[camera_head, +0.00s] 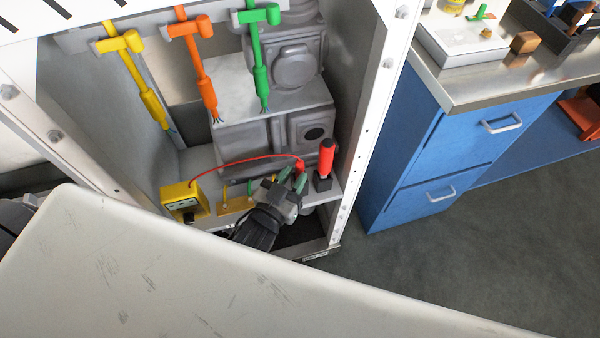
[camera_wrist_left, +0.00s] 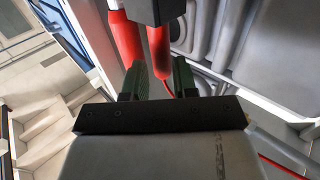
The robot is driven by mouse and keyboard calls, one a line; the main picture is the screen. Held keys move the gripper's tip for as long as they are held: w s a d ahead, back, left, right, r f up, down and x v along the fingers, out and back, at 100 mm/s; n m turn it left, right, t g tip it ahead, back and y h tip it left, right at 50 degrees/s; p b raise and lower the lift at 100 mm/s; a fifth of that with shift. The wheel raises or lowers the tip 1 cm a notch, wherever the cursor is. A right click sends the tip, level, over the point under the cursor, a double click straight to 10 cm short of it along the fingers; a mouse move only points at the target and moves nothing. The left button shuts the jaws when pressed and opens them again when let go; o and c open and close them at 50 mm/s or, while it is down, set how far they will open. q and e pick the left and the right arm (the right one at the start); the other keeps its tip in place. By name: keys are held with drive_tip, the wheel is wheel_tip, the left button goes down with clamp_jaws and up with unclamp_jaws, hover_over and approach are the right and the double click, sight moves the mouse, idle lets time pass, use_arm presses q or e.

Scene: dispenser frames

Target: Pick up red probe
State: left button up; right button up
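A red probe (camera_head: 326,158) stands upright in a small black holder (camera_head: 322,184) on the cabinet's low shelf. A second red piece (camera_head: 300,165) beside it ends a red cable from a yellow meter box (camera_head: 184,200). My left gripper (camera_head: 293,178) is open, its green-tipped fingers just short of the cabled red piece. In the left wrist view, that cabled piece (camera_wrist_left: 159,52) shows between and beyond the two fingertips (camera_wrist_left: 159,75), with no clear contact. The other red piece (camera_wrist_left: 124,42) is to its left. My right gripper is not in view.
Yellow (camera_head: 136,80), orange (camera_head: 201,70) and green (camera_head: 259,60) tools hang from a rail above. A grey machine housing (camera_head: 245,145) stands behind the shelf. The cabinet's white side post (camera_head: 372,110) is close on the right, with blue drawers (camera_head: 425,160) beyond.

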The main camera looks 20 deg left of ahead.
use_arm(q)
drive_tip(key=w, duration=0.3)
drive_tip(key=w+d, duration=0.1)
drive_tip(key=w, duration=0.1)
drive_tip(key=shift+w+r, duration=0.1)
drive_tip(key=shift+r, duration=0.25)
clamp_jaws()
